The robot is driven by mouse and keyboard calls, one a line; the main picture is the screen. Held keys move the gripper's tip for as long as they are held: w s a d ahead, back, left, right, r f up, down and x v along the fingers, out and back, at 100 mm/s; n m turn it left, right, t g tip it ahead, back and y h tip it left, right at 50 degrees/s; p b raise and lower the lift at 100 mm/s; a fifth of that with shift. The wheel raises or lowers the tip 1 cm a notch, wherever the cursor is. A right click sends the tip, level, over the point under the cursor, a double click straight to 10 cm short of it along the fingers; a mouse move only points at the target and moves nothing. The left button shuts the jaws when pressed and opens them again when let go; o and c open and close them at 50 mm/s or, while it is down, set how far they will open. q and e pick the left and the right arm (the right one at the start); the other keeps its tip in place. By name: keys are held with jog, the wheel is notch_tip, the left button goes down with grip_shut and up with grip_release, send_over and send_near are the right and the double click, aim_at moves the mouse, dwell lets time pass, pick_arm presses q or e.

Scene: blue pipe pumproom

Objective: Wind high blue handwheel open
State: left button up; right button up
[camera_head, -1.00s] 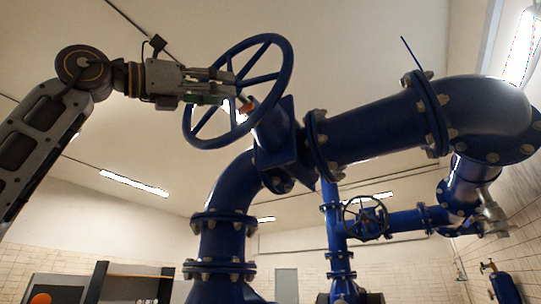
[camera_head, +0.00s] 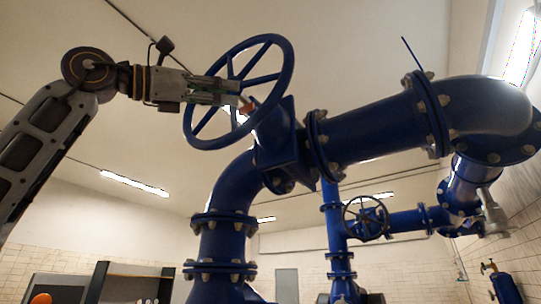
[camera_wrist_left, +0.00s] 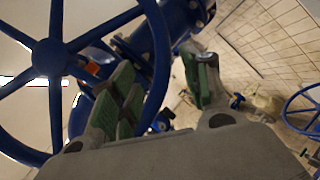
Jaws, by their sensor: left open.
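The high blue handwheel (camera_head: 287,75) stands tilted at the upper middle of the head view, with its spokes and hub facing left. In the left wrist view its rim (camera_wrist_left: 160,55) curves down through the picture and its hub (camera_wrist_left: 49,57) is at the left. My left gripper (camera_head: 236,95) reaches in from the left, overlapping the wheel in the head view. In the left wrist view the green-padded fingers of the left gripper (camera_wrist_left: 163,92) are spread, with the rim seen between them. Whether the pads touch the rim is unclear. My right gripper is not in view.
A thick blue flanged pipe (camera_head: 370,130) runs right from behind the wheel, and a pipe elbow (camera_head: 230,190) drops below it. A smaller handwheel (camera_head: 365,218) is farther back. A shelf (camera_head: 130,283) stands at the lower left.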

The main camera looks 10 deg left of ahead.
aim_at(266, 100)
pick_arm(q)
jog(key=p+x, duration=0.3)
jog(key=x, duration=0.8)
jog(key=shift+w+d+p, duration=0.1)
jog(key=shift+d+p, duration=0.1)
jog(key=shift+p, duration=0.1)
jog(key=shift+p+x, duration=0.3)
jog(key=shift+x, duration=0.65)
jog(key=shift+f, duration=0.1)
grip_shut()
